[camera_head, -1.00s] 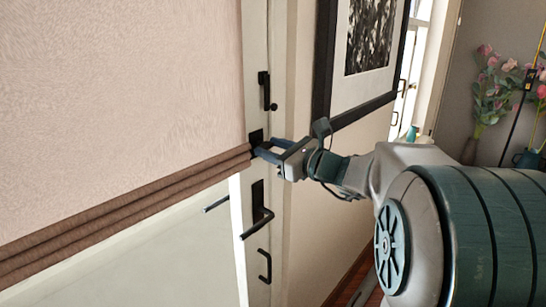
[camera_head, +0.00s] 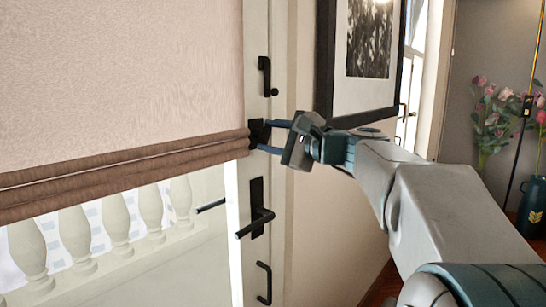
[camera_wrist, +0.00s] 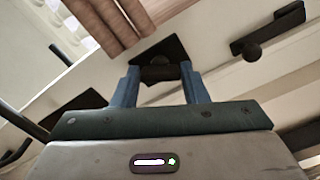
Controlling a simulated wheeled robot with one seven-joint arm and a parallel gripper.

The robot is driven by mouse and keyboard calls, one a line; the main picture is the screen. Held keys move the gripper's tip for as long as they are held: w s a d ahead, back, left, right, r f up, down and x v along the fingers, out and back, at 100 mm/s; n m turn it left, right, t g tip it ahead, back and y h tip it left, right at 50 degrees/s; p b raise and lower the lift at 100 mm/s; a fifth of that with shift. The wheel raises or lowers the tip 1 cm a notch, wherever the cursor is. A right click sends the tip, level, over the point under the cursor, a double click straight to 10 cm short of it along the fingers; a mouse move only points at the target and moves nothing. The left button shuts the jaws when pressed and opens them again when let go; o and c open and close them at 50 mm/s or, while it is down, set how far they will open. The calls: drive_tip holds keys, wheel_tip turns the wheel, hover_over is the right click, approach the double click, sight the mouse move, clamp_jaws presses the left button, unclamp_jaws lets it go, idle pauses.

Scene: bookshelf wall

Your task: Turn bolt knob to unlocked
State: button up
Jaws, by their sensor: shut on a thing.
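The black bolt knob (camera_wrist: 158,73) sits in front of a dark square plate (camera_wrist: 172,47) on the white door frame. In the head view the bolt plate (camera_head: 258,132) is beside the lower edge of the blind. My gripper (camera_head: 266,136) reaches it from the right, its two blue fingers at the plate. In the wrist view my gripper (camera_wrist: 160,67) has one finger on each side of the knob and is shut on it. The fingers hide the knob's sides, and its turn angle is hard to tell.
Below is a black lever handle (camera_head: 256,222) and a lower pull (camera_head: 264,283); above is a black latch (camera_head: 265,77). A brown-edged blind (camera_head: 120,160) is left. A framed picture (camera_head: 355,65) hangs right of the door, close to my arm.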

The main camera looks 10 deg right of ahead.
drive_tip(key=n+b, duration=0.4)
drive_tip(key=shift+f, duration=0.3)
drive_tip(key=shift+r+n+b, duration=0.1)
drive_tip(key=shift+n+b, duration=0.5)
drive_tip(key=shift+b, duration=0.15)
drive_tip(key=shift+r, duration=0.1)
drive_tip(key=o, duration=0.7)
drive_tip(key=shift+s, duration=0.1)
drive_tip(key=p+v, duration=0.1)
drive_tip(key=v, duration=1.2)
drive_tip(key=shift+s+d, duration=0.25)
drive_tip(key=shift+d, duration=0.05)
